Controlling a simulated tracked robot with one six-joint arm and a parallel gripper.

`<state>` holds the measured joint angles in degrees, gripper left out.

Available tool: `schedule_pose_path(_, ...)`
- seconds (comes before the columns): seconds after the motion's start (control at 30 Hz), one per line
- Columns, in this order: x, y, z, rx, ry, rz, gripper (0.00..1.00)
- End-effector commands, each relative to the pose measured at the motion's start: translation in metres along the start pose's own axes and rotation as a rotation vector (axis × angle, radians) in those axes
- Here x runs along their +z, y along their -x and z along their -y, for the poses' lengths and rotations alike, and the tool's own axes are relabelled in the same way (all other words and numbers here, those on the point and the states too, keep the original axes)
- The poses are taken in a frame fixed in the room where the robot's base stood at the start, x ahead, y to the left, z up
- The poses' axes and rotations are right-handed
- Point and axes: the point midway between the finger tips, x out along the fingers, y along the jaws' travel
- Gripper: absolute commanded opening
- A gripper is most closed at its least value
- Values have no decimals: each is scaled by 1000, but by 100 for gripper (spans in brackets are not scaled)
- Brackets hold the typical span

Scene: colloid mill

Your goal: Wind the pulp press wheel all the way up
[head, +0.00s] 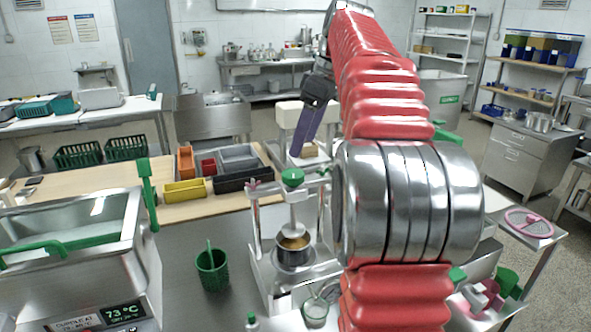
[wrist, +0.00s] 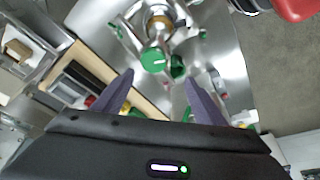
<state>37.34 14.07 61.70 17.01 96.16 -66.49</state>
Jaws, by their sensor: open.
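A small press stands on the steel bench, with a round green knob or wheel (head: 292,177) on top of its upright screw. A disc hangs from the screw over a metal pot (head: 294,252) with brown content. I take this to be the pulp press, though no label shows. My gripper (head: 299,150), with purple fingers, is open and points down, above and apparently behind the green wheel. In the wrist view the green wheel (wrist: 153,60) shows just beyond the open fingertips (wrist: 158,75), with nothing between the fingers.
A pink handwheel (head: 529,223) lies on a side stand at the right. A green cup (head: 212,270) stands left of the press. Yellow (head: 185,191) and grey bins sit behind on the wooden top. A steel tank (head: 75,265) with a green bar is at the left.

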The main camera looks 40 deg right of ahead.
Motion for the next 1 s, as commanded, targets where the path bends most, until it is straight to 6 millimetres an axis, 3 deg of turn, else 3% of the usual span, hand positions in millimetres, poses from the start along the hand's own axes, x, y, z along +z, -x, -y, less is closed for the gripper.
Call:
schedule_pose_path(0.2, 6, 25, 2, 78, -238, -44, 65)
schedule_pose_path(0.4, 8, 34, 2, 104, -333, -65, 65)
schedule_pose_path(0.77, 8, 33, 2, 104, -334, -65, 65)
schedule_pose_path(1.0, 7, 15, 0, 101, -333, -64, 65)
